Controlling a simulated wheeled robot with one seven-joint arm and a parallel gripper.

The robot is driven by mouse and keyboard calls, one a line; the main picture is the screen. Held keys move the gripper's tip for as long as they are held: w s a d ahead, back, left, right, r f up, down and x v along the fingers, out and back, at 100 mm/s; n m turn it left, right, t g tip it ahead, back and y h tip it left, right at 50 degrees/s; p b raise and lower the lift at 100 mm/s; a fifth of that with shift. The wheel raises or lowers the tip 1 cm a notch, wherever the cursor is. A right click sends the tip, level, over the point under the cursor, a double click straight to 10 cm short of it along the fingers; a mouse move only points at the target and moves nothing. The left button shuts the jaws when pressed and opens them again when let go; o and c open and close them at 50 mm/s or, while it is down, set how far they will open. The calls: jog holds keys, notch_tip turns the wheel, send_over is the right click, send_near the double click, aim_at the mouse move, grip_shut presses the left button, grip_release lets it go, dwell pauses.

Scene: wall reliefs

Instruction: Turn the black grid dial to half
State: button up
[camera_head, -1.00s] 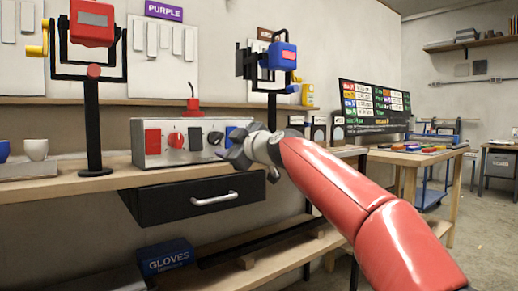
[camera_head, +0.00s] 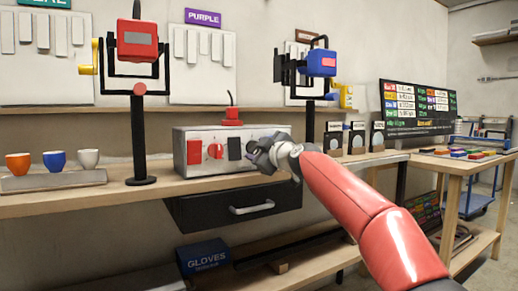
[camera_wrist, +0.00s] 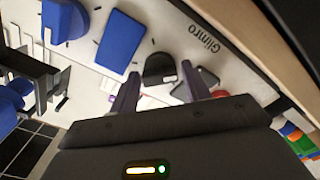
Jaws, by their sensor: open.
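The control box (camera_head: 207,173) stands on the bench in the head view, with a red switch, a red dial and a black switch on its front. My gripper (camera_head: 262,152) is at the right part of that front and hides the controls there. In the wrist view the black dial (camera_wrist: 159,66) shows close ahead, with a pale mark on its edge. My open gripper (camera_wrist: 160,74) has one finger on either side of it. I cannot tell whether the fingers touch it. A blue switch (camera_wrist: 118,41) and a dark switch (camera_wrist: 205,80) flank the dial.
A blue dial (camera_wrist: 63,19) is at the wrist view's upper left. A red crank device (camera_head: 137,42) and a blue one (camera_head: 320,63) stand on the bench. Several cups (camera_head: 54,160) sit at left. A drawer (camera_head: 203,204) is below the box.

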jog(key=c, duration=0.7)
jog(key=shift+m, duration=0.3)
jog(key=m, duration=1.2)
jog(key=shift+m, duration=0.3)
jog(key=m, duration=0.3)
jog(key=shift+m+p, duration=0.3)
jog(key=m, duration=0.3)
jog(key=shift+m+p, duration=0.3)
jog(key=shift+p, duration=0.05)
jog(key=m+p, duration=0.1)
jog(key=m, duration=0.5)
jog(key=shift+f, duration=0.1)
jog(key=shift+m, duration=0.3)
